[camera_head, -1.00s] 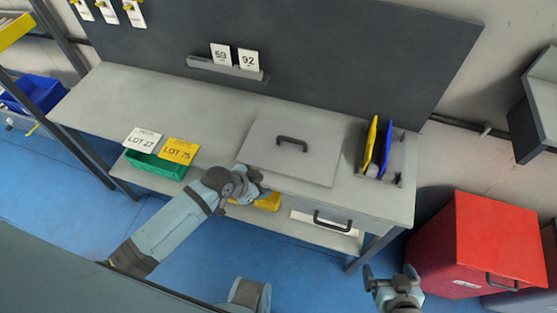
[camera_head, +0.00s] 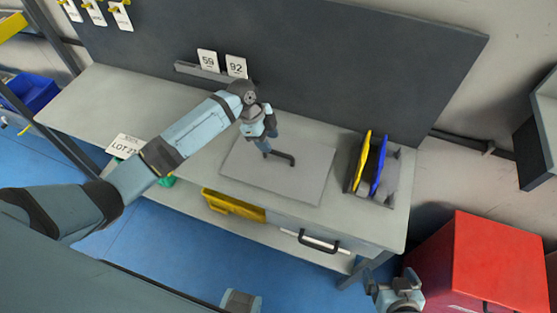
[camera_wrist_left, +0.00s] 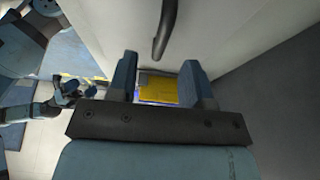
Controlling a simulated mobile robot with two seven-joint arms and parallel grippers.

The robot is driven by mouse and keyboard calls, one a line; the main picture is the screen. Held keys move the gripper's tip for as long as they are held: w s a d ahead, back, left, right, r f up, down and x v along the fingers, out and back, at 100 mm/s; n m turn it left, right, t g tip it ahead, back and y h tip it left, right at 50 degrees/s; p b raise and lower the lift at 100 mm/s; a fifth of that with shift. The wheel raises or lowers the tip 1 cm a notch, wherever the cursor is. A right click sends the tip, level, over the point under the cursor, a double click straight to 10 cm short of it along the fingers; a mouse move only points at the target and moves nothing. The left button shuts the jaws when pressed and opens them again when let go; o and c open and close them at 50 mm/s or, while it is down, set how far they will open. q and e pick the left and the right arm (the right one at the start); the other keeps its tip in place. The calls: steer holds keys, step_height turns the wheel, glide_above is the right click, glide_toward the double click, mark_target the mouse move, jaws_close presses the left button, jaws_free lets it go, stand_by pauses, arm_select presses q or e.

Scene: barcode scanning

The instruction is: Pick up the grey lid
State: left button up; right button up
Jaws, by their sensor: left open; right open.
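The grey lid (camera_head: 300,187) is a flat square plate with a dark bar handle (camera_head: 282,158), lying on the workbench. The head view does not show whether a finger touches the handle. My right gripper (camera_head: 391,280) is open and empty, low in front of the bench.
Yellow and blue boards (camera_head: 371,165) stand in a grey holder right of the lid. A dark panel (camera_head: 330,70) rises behind the bench, with cards 59 and 92 (camera_head: 222,65) on a ledge. A red bin (camera_head: 485,260) stands at the right. A yellow tray (camera_head: 235,206) sits below.

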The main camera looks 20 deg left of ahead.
mark_target(278, 152)
arm_select(q)
steer(key=shift+d+p+x, duration=0.2)
steer(key=shift+p+x, duration=0.05)
steer(key=shift+x, duration=1.45)
steer(key=shift+d+p+x, duration=0.2)
steer(key=shift+x, duration=1.5)
steer(key=shift+w+r, duration=0.1)
steer(key=shift+r, duration=0.1)
jaws_close()
